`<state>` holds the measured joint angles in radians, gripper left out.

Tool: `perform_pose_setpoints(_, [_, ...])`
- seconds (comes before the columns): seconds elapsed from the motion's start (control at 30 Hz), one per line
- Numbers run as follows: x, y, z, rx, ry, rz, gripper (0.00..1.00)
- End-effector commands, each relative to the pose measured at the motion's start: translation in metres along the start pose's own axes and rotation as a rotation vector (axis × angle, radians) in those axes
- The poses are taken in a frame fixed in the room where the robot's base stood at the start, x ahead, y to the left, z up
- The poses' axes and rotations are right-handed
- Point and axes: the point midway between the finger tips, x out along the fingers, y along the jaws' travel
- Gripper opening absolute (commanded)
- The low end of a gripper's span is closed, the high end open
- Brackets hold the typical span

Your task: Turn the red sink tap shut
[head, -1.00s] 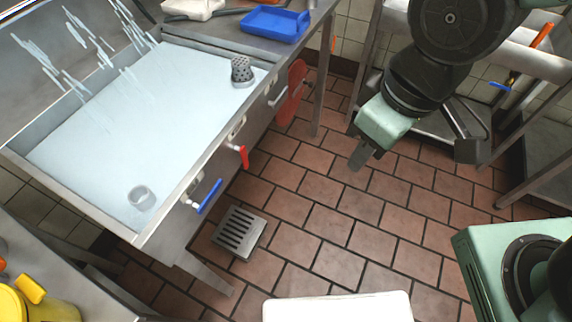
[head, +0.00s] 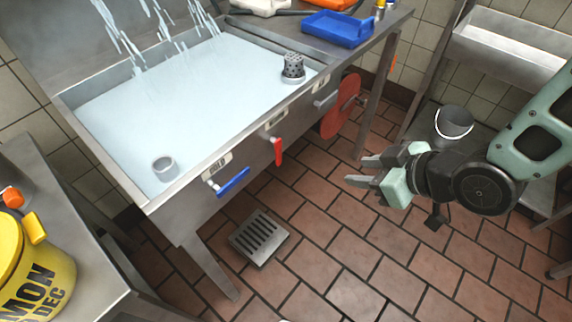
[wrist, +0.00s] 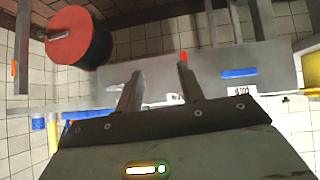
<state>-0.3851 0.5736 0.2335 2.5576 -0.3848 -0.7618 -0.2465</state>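The red tap (head: 278,150) is on the front face of the steel sink, right of the blue tap (head: 232,182). Its lever hangs down from a stem. The sink (head: 140,195) holds pale water, and streams fall at its back. My gripper (head: 355,171) is open and empty over the floor, right of the red tap and apart from it, fingers pointing toward the sink. In the wrist view, the red tap (wrist: 183,57) shows small beside the right finger, and the blue tap (wrist: 240,72) lies farther right. The fingers (wrist: 160,72) stand apart with nothing between them.
A red hose reel (head: 342,105) hangs right of the taps. A floor drain (head: 259,238) lies below. A bucket (head: 453,124) stands at the right. A yellow canister (head: 35,270) is at lower left. A blue tray (head: 338,28) sits on the counter. The floor before the sink is clear.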

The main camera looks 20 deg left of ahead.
Motion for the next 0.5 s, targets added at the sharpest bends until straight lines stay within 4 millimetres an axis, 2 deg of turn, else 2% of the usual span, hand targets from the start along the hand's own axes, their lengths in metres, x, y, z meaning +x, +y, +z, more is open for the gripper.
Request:
perform_pose_setpoints(0.03, [0.018,-0.006,0.014,-0.011,0.059,-0.02,0.38])
perform_pose_setpoints(0.2, [0.045,-0.023,0.028,-0.034,0.316,-0.068,0.38])
perform_pose_setpoints(0.33, [0.05,-0.033,0.038,-0.013,0.501,-0.084,0.38])
perform_pose_setpoints(0.5, [0.044,-0.038,0.048,0.032,0.669,-0.078,0.38])
